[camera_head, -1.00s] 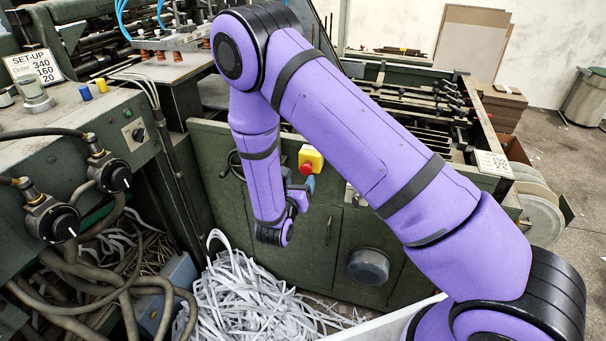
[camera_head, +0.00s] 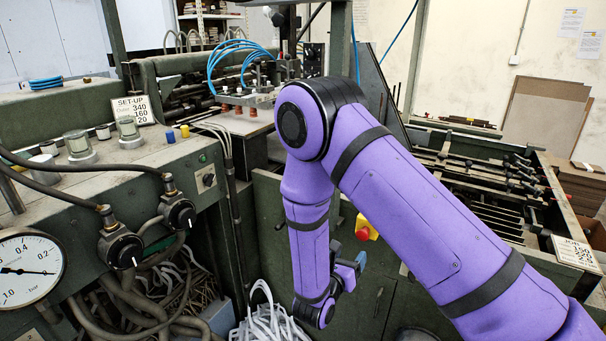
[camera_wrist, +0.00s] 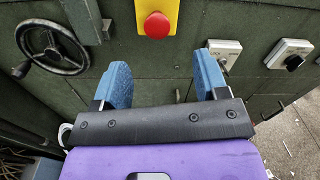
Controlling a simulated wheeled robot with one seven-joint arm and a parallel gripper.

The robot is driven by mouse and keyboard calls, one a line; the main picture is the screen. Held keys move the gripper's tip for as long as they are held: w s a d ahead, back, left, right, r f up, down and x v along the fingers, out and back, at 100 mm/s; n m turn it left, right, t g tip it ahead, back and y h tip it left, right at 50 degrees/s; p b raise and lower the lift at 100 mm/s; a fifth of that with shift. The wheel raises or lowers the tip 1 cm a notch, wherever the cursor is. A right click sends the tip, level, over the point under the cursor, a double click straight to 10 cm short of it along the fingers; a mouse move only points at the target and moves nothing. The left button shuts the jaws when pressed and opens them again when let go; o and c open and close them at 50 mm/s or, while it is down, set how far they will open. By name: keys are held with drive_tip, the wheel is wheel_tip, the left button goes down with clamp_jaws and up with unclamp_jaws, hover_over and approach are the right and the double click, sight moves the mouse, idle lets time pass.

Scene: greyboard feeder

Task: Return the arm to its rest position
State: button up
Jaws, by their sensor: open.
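My purple arm (camera_head: 440,235) reaches in from the lower right in the head view, with its elbow raised and its forearm hanging down. My gripper (camera_head: 358,268) shows small beside the forearm's lower end, in front of the green machine cabinet; its fingers are partly hidden there. In the wrist view my gripper (camera_wrist: 163,82) has two blue fingertips spread wide apart, with nothing between them. The fingers point toward the cabinet front, below a red stop button (camera_wrist: 157,25) on a yellow plate. I cannot tell the exact distance to the cabinet.
A black handwheel (camera_wrist: 52,46) and switch plates (camera_wrist: 289,53) project from the cabinet front. A control desk with a pressure gauge (camera_head: 28,268) and dials stands at left. White paper strips (camera_head: 268,322) lie below. The feeder bed (camera_head: 480,190) is behind my arm.

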drive_tip(key=s+d+r+m+g+h, duration=0.1)
drive_tip(key=s+d+r+m+g, duration=0.4)
drive_tip(key=d+r+m+g, duration=0.45)
drive_tip(key=s+d+r+m+g+h, duration=0.1)
drive_tip(key=s+d+r+m+g, duration=0.55)
drive_tip(key=r, duration=0.65)
drive_tip(key=s+a+r+m+t+y, duration=0.2)
drive_tip(key=s+r+m+t+y, duration=0.4)
drive_tip(key=s+r+m+y, duration=0.6)
drive_tip(key=shift+s+a+r+m+t+y, duration=0.4)
drive_tip(key=shift+s+r+m, duration=0.45)
drive_tip(key=shift+s+m, duration=1.15)
drive_tip(key=shift+s+n, duration=0.45)
drive_tip(key=shift+n, duration=0.05)
